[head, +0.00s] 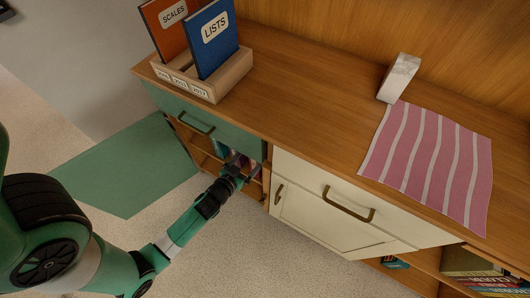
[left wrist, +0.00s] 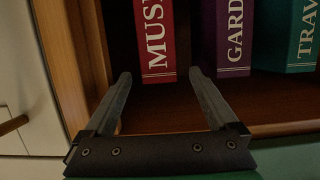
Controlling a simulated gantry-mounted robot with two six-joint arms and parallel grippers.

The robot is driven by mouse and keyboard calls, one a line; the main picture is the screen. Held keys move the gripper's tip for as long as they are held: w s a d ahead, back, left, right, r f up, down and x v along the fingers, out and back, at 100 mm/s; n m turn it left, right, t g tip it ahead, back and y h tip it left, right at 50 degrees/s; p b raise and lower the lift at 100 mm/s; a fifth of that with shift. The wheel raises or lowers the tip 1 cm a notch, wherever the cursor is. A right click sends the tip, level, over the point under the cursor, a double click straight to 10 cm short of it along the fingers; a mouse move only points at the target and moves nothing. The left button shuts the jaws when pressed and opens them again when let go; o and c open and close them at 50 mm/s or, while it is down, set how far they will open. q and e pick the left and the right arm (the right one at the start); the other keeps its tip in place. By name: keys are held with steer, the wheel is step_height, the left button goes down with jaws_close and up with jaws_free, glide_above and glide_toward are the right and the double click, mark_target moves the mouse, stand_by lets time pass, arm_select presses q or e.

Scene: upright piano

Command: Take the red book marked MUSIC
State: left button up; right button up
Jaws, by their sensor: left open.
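The fingers do not visibly touch the book. In the head view my left gripper (head: 236,172) is at the open shelf under the green drawer, and hides much of the books there. My right gripper is not in view.
A purple book (left wrist: 232,38) and a teal book (left wrist: 303,36) stand to the right of the red one. A wooden side wall (left wrist: 75,55) is close on the left. A green panel (head: 125,165) lies left of the shelf. The cabinet's cream drawer (head: 330,190) is right.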

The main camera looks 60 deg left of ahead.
arm_select(q)
steer(key=b+x, duration=0.1)
steer(key=x, duration=0.9)
steer(key=shift+r, duration=0.35)
steer(key=shift+s, duration=0.1)
steer(key=shift+c, duration=0.6)
jaws_close()
steer(key=shift+r, duration=0.1)
